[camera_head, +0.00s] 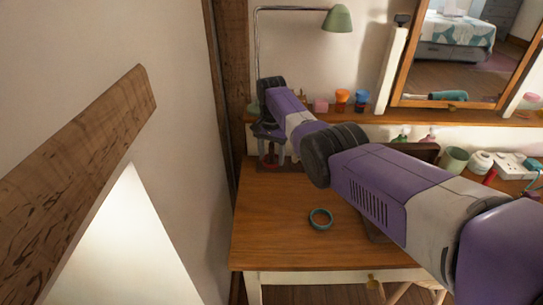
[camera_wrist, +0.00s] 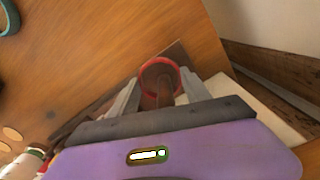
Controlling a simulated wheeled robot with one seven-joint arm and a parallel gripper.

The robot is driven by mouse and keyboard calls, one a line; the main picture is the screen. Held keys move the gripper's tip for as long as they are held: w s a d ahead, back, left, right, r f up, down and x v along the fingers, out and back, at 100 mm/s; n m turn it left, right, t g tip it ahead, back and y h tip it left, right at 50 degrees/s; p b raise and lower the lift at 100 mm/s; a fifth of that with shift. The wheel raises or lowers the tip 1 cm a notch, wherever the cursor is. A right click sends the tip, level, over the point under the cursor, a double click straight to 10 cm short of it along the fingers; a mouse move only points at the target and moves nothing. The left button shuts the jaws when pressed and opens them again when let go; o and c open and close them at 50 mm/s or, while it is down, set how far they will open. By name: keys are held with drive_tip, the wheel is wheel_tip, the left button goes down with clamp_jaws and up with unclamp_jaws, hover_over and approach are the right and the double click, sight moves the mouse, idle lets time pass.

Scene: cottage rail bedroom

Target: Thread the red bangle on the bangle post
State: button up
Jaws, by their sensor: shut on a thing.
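The red bangle (camera_wrist: 146,69) is between the two fingertips of my gripper (camera_wrist: 160,80) in the wrist view. My gripper is shut on it. The brown bangle post (camera_wrist: 165,93) shows inside the ring, so the bangle looks to be around it from this angle; how far down it sits I cannot tell. The post's dark wooden base (camera_wrist: 178,54) lies on the table beneath. In the head view the red bangle (camera_head: 269,160) shows small below my gripper (camera_head: 270,150), near the table's back left corner, with the post mostly hidden by my gripper.
A teal bangle (camera_head: 320,226) lies flat on the wooden table (camera_head: 270,240). A green lamp (camera_head: 338,19), small colored pots (camera_head: 342,97) and a mirror stand behind. A green cup (camera_head: 454,160) and other items are at the right. The wall and timber beam close off the left.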

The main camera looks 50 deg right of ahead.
drive_tip(key=o, duration=1.4)
drive_tip(key=shift+r+p, duration=0.45)
drive_tip(key=shift+r, duration=3.45)
